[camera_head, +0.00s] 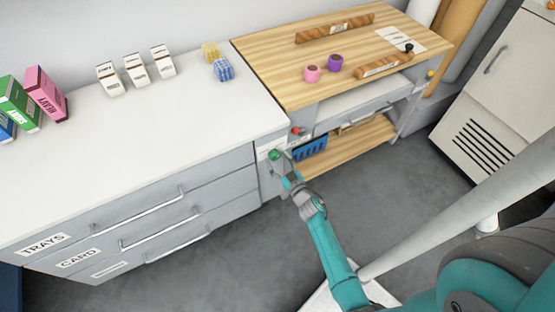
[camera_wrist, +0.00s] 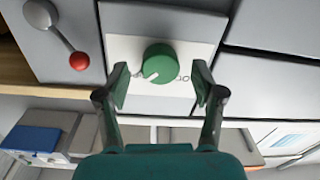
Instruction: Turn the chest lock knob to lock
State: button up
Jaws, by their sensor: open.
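The chest lock knob is a round green knob (camera_wrist: 160,63) with a white pointer mark, on a pale label plate (camera_wrist: 196,50) with partly hidden lettering. In the head view the green knob (camera_head: 274,154) shows at the right end of the grey drawer chest (camera_head: 215,178). My gripper (camera_wrist: 161,84) is open, with one finger on each side of the knob and a visible gap on both sides. In the head view my gripper (camera_head: 285,165) is right at the knob and partly hides the plate.
A lever with a red ball end (camera_wrist: 79,61) is close beside the knob. A wooden-topped bench (camera_head: 290,80) adjoins the chest, with a blue bin (camera_head: 312,148) on its lower shelf. Boxes stand on the white chest top (camera_head: 130,125). The grey floor in front is open.

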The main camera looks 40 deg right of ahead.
jog(key=shift+w+d, duration=0.15)
jog(key=shift+w, duration=0.45)
jog(key=c, duration=1.1)
jog(key=shift+c, duration=0.2)
